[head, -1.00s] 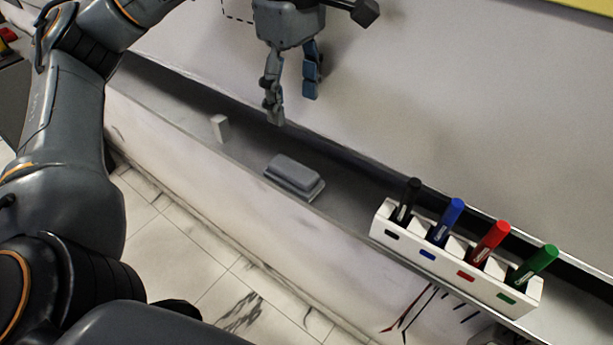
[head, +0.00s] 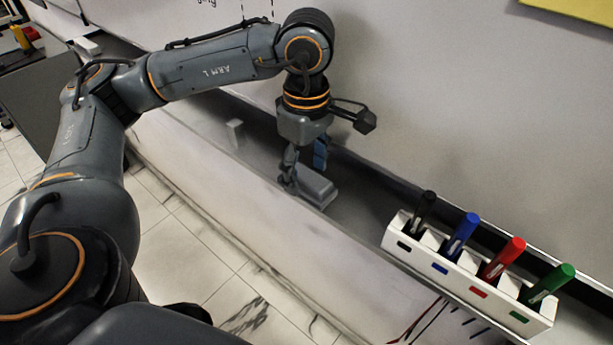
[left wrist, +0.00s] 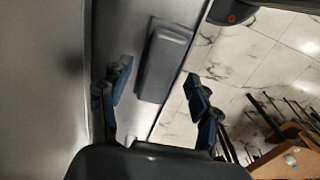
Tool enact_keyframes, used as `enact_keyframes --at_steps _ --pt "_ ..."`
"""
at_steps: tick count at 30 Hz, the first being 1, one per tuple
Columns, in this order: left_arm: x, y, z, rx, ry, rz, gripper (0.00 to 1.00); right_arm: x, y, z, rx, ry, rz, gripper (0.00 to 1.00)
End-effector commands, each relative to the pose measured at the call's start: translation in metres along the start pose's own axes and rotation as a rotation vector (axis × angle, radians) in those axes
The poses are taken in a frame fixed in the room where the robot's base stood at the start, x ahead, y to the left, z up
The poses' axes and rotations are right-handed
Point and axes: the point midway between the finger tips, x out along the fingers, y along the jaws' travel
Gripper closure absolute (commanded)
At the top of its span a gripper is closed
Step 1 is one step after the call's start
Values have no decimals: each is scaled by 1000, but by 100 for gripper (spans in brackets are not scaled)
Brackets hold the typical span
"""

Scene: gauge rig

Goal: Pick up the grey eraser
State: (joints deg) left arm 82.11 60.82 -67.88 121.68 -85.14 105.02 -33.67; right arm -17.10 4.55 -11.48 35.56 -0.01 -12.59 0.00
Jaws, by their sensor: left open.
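The grey eraser (head: 316,188) lies on the narrow grey ledge below the whiteboard. My left gripper (head: 305,174) points down at the eraser's left end and partly hides it in the head view. In the left wrist view the eraser (left wrist: 164,62) lies ahead of the open fingers of the left gripper (left wrist: 158,88), in line with the gap between them. No object is between the fingers, and I cannot tell whether a finger touches the eraser. My right gripper is not in view.
A white marker holder (head: 470,275) with black, blue, red and green markers stands on the ledge to the right. A small white block (head: 234,133) stands on the ledge left of the eraser. The whiteboard (head: 450,110) rises behind; the tiled floor (head: 215,262) lies below.

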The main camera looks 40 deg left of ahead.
Motion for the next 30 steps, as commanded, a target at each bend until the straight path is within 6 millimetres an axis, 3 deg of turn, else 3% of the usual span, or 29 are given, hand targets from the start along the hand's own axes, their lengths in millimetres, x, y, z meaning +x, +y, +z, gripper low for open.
enact_keyframes --at_steps 8,16,18,30 --pt "3 0 0 1 -1 2 40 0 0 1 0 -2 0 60" --pt "3 0 0 0 -1 2 95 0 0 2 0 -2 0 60" --pt "3 0 0 1 -1 2 100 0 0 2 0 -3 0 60" --pt "-7 2 1 1 -2 6 100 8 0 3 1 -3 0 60"
